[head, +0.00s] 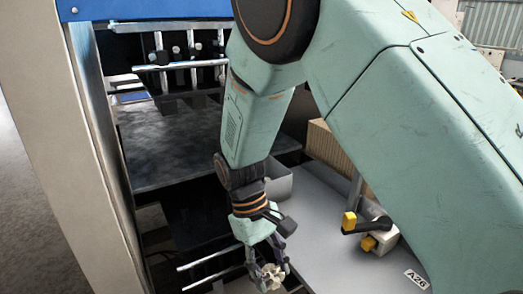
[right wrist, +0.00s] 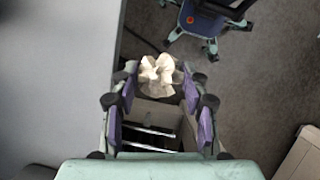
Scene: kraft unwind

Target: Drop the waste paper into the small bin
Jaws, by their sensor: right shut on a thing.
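The waste paper (head: 272,277) is a crumpled cream-white ball near the bottom of the head view. My right gripper (head: 267,268) is shut on it, with the paper between its fingertips. In the right wrist view the paper (right wrist: 158,75) sits between the purple pads of the gripper (right wrist: 158,88). Below it, a pale-walled opening with a dark inside shows between the fingers; it may be the small bin, but the fingers and paper hide most of it. My left gripper is not in view.
Two metal rods (head: 210,267) stick out left of the gripper. A grey table (head: 335,240) with a black-and-yellow handled tool (head: 370,228) lies to the right. A machine frame (head: 95,130) with a dark shelf (head: 170,145) stands at the left. A light grey box (head: 280,186) is behind the gripper.

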